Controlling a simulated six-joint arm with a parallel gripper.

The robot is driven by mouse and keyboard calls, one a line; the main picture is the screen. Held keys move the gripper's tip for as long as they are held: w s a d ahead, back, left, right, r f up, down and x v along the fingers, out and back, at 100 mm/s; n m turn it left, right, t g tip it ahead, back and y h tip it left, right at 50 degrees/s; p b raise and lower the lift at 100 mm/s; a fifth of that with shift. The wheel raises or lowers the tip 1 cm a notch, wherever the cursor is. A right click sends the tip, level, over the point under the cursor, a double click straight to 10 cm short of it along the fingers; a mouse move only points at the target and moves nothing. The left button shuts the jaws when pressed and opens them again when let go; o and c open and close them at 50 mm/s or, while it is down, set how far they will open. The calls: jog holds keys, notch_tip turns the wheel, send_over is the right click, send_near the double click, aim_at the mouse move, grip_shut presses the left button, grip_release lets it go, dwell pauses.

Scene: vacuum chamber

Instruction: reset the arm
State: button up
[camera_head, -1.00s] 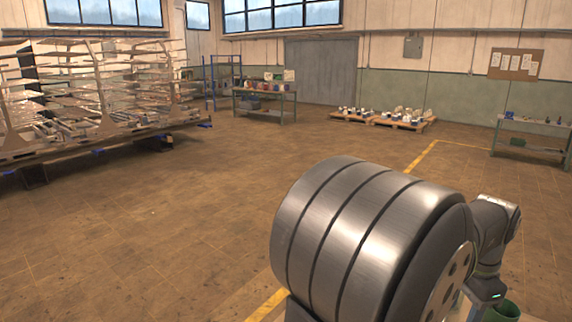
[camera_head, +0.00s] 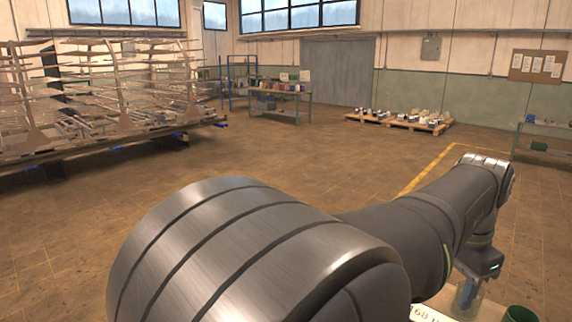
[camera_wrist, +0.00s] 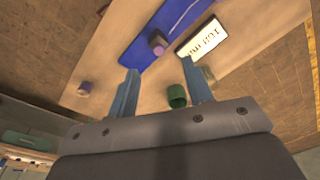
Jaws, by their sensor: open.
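My gripper (camera_wrist: 163,92) shows in the wrist view with its two blue-grey fingers spread apart and nothing held between them. Below the fingers in the wrist view is a light work surface (camera_wrist: 105,60).
Pallets (camera_head: 400,121), a workbench (camera_head: 283,104) and a loaded rack (camera_head: 100,100) stand farther off. Open floor lies between.

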jog(key=shift+a+f+n, duration=0.1)
jog(key=shift+a+n, duration=0.2)
jog(key=shift+a, duration=0.45)
jog(key=s+a+f+n+t, duration=0.1)
jog(key=s+a+f+n, duration=0.2)
jog(key=a+f, duration=0.2)
jog(key=s+a+f+n+t+h, duration=0.1)
jog(key=a+f, duration=0.4)
jog(key=a, duration=0.5)
jog(key=s+a+f+n+t, duration=0.2)
jog(key=s+a+f+n, duration=0.3)
jog(key=a, duration=0.3)
jog(key=shift+s+a+f+n, duration=0.15)
jog(key=shift+a+f+n, duration=0.15)
jog(key=shift+n, duration=0.3)
